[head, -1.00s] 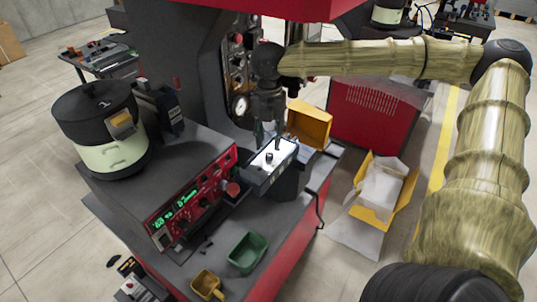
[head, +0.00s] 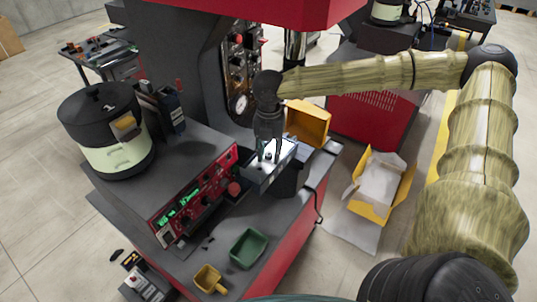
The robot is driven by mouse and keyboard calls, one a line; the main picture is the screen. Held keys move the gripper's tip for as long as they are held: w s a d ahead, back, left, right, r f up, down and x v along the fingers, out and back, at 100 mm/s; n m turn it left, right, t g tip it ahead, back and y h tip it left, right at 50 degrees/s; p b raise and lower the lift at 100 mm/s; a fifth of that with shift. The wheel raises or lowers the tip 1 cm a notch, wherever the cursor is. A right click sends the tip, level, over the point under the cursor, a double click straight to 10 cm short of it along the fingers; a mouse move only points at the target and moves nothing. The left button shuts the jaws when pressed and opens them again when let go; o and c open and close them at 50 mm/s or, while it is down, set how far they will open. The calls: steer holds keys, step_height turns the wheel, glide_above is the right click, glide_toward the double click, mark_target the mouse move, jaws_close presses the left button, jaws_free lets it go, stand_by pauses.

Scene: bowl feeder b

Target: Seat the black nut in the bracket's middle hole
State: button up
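The bracket (head: 257,179) is a grey block with a bright top plate, standing on a dark round support at the middle of the machine's table. My gripper (head: 268,157) points down from above, with its fingertips at the top plate. A small dark spot shows between the fingertips, but I cannot tell whether it is the black nut or a hole. The fingers cover part of the plate, so the middle hole cannot be made out. Whether the fingers are closed on anything is too small to see.
A red control panel (head: 192,198) with green digits stands left of the bracket. A green bin (head: 248,249) and a small yellow scoop-like bin (head: 209,280) are in front. A yellow box (head: 307,122) stands close behind the bracket. A black-and-cream bowl feeder (head: 106,130) is at left.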

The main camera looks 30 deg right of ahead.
jaws_close()
stand_by(0.4)
